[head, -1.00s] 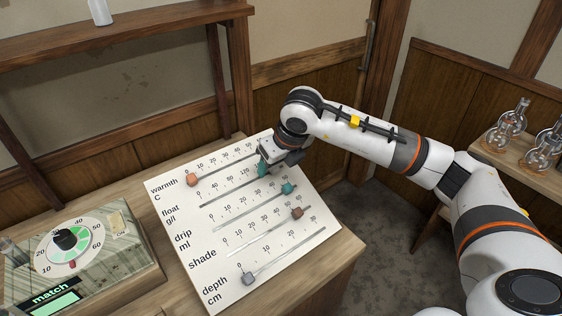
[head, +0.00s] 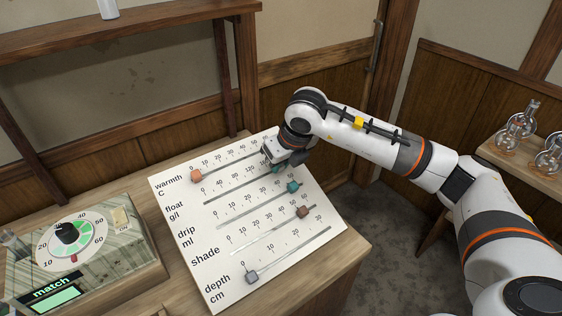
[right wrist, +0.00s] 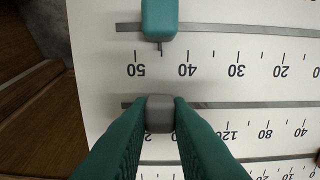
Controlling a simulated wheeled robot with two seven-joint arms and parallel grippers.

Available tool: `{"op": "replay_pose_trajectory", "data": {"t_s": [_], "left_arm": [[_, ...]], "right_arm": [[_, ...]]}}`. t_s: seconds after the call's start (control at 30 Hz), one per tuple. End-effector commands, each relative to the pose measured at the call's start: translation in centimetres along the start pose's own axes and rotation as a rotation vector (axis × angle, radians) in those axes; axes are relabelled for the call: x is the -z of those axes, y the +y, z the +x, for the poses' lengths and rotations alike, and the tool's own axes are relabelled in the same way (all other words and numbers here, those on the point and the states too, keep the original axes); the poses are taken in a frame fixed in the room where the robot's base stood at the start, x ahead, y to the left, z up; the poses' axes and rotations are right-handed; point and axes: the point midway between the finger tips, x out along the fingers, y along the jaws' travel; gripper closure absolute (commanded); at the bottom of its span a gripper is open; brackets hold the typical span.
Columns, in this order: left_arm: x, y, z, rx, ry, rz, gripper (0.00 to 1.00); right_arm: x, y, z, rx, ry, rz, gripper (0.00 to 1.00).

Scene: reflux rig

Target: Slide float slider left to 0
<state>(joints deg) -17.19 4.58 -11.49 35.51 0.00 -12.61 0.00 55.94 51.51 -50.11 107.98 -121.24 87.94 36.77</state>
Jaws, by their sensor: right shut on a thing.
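The slanted white board (head: 222,291) carries several horizontal sliders. The float slot (head: 232,191) is the second from the top, with its 0 at the left. My right gripper (head: 277,169) is over the right, high-number part of this slot. In the right wrist view, its dark teal fingers (right wrist: 160,118) are shut on the grey float knob (right wrist: 160,112). The knob stands beyond the 120 mark, near the slot's high end; its exact reading is hidden by the fingers. My left gripper is not in view.
The teal drip knob (head: 293,187) is close beside my right gripper; it also shows in the wrist view (right wrist: 159,18). The orange warmth knob (head: 196,175), brown shade knob (head: 303,211) and grey depth knob (head: 251,276) are on other slots. A dial box (head: 85,250) stands at left.

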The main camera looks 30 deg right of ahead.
Motion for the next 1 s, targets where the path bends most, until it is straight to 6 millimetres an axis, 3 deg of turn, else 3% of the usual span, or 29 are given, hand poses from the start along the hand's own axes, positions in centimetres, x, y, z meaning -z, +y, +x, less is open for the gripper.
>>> {"op": "replay_pose_trajectory", "data": {"t_s": [0.37, 1.0], "left_arm": [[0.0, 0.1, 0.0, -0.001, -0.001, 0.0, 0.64], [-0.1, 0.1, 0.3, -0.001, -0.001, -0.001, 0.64]], "right_arm": [[0.0, -0.3, 0.0, 0.001, -0.001, -0.001, 1.0], [-0.1, -4.8, 0.1, 0.002, -0.002, -0.003, 1.0]]}}
